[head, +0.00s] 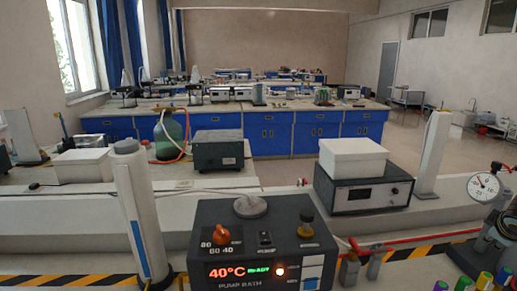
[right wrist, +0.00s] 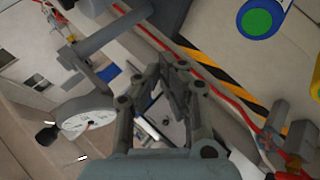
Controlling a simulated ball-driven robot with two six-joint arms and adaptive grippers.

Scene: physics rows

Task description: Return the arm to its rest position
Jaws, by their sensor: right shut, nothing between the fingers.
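My right gripper (right wrist: 178,75) fills the middle of the right wrist view. Its grey fingers are together with nothing between them. In the head view, dark grey parts at the lower right edge, beside the pressure gauge (head: 484,186), may belong to my right arm, but I cannot tell clearly. My left gripper is in neither view.
A black pump bath (head: 262,240) reading 40°C READY stands front centre. Several coloured caps (head: 484,281) are at the lower right. The wrist view shows a round dial (right wrist: 85,115), a red hose (right wrist: 222,92) and a green-and-blue cap (right wrist: 257,21) near the gripper.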

